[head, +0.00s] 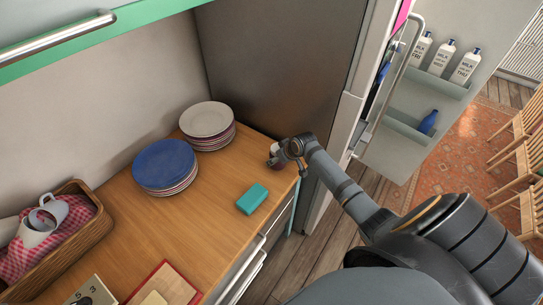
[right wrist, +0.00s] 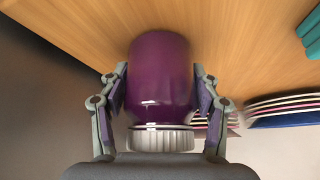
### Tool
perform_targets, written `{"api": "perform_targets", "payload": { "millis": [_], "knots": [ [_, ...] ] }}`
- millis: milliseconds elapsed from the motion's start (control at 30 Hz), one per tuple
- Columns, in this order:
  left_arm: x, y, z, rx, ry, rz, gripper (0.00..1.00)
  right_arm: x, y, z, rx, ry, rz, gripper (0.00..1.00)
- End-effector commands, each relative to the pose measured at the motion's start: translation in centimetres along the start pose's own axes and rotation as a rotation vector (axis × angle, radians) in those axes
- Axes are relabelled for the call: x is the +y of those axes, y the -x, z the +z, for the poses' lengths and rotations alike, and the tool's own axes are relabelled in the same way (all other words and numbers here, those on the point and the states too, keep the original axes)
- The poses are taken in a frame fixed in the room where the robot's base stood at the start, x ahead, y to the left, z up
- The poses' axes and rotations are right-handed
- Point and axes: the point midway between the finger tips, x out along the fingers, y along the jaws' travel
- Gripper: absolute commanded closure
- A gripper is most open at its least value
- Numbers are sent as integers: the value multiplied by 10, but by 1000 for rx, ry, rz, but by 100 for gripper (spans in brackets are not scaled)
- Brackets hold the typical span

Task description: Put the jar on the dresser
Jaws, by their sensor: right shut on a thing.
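The purple jar (right wrist: 161,75) with a white ribbed lid (right wrist: 161,139) sits between the two fingers of my right gripper (right wrist: 160,95), which is shut on it. In the head view my right gripper (head: 287,150) is at the right edge of the wooden dresser top (head: 215,205), near its back corner. A small part of the jar (head: 275,151) shows there, the rest hidden by the gripper. The jar's base end is over the wooden top; I cannot tell whether it touches. My left gripper is not in view.
A blue plate stack (head: 165,165), a white plate stack (head: 208,120) and a teal block (head: 252,198) stand on the dresser. A basket with mugs (head: 95,235) is at the left. The fridge door with bottles (head: 445,75) is open at the right.

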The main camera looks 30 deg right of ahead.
Motion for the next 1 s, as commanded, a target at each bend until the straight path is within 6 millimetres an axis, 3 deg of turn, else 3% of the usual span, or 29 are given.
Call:
{"api": "perform_targets", "payload": {
  "millis": [233,267,433,733,800,1000],
  "knots": [
    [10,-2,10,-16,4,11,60,-4,-9,-5,-2,-1,8,86],
    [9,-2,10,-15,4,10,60,-5,-10,-6,-4,-1,10,34],
    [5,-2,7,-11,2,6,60,-9,-14,-10,-10,0,16,11],
    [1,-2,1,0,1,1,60,-14,-20,-14,-21,1,23,10],
    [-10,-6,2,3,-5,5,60,-15,-19,-15,-21,2,25,10],
    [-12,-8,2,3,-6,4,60,-12,12,-15,-18,6,31,10]
  ]
}}
